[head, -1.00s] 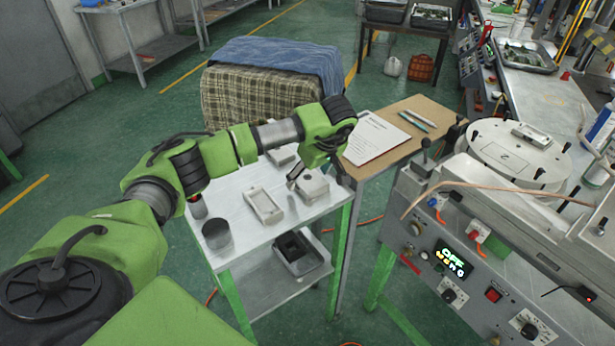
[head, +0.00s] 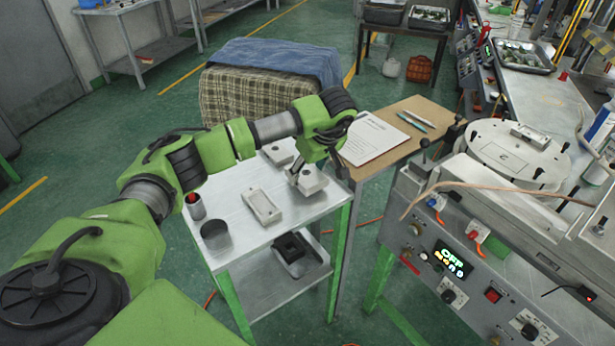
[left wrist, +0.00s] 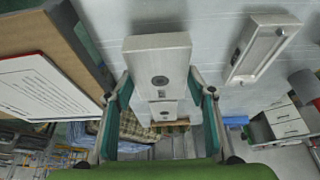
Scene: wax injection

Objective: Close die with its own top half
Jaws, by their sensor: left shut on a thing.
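My left gripper (head: 300,177) is at the right part of the small metal table. It is shut on a light grey die block (head: 314,182), which also shows between the two fingers in the left wrist view (left wrist: 157,55), with a dark round hole in its face. I cannot tell whether the block is clear of the tabletop. An open die half (head: 263,206) with a long recess lies flat to the left of it, and also shows in the left wrist view (left wrist: 263,48). Another grey block (head: 278,152) sits at the table's back, partly behind my arm. My right gripper is not in view.
A dark grey cup (head: 215,236) and a small container with a red top (head: 195,206) stand at the table's left edge (head: 228,262). A brown desk with papers (head: 373,138) adjoins at the right. The wax machine (head: 480,235) stands further right.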

